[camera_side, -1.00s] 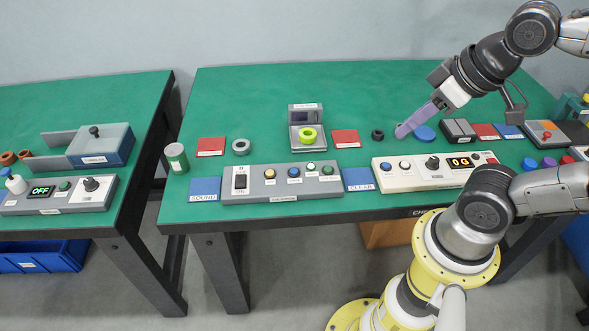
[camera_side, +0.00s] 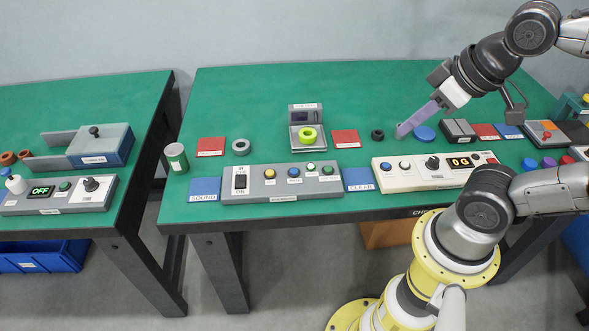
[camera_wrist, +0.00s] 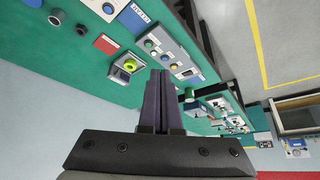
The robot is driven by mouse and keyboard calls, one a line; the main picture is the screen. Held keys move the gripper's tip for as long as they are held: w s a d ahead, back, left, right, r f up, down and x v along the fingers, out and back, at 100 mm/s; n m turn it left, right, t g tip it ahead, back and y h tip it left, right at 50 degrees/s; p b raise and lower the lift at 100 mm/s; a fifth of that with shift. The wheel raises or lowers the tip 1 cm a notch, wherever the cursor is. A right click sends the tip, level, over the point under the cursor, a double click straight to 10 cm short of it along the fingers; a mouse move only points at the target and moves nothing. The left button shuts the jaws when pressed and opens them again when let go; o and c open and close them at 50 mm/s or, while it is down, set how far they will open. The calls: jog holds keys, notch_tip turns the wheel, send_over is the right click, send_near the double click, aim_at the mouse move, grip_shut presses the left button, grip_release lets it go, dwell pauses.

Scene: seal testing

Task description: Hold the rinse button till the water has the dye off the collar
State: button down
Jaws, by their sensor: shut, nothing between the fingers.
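My gripper (camera_side: 402,131) has its long purple fingers pressed together and empty. In the side view its tips appear behind the left buttons of the cream control box; their height is unclear. It also shows in the wrist view (camera_wrist: 159,73). A yellow-green ring (camera_side: 308,135) lies in a grey tester with an open lid. A grey box (camera_side: 250,190) carries a switch and several coloured buttons. I cannot read which button is for rinsing.
Near the fingers are a small black ring (camera_side: 377,134) and a blue disc (camera_side: 425,134). Red mats, a grey ring (camera_side: 241,147) and a green can (camera_side: 177,157) lie further left. The back of the green table (camera_side: 260,95) is clear.

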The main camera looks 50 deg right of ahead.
dwell(0.8)
jog(key=w+a+r+n+t, duration=0.2)
jog(key=w+r+n+t, duration=0.25)
jog(key=w, duration=0.55)
jog(key=n, duration=0.4)
send_over(294, 171)
jog(key=s, duration=0.1)
notch_tip(294, 171, down, 17)
jog(key=shift+s+d+f+g, duration=0.1)
jog(key=shift+f+g, duration=0.05)
jog(key=shift+g, duration=0.3)
jog(key=shift+f, duration=4.35)
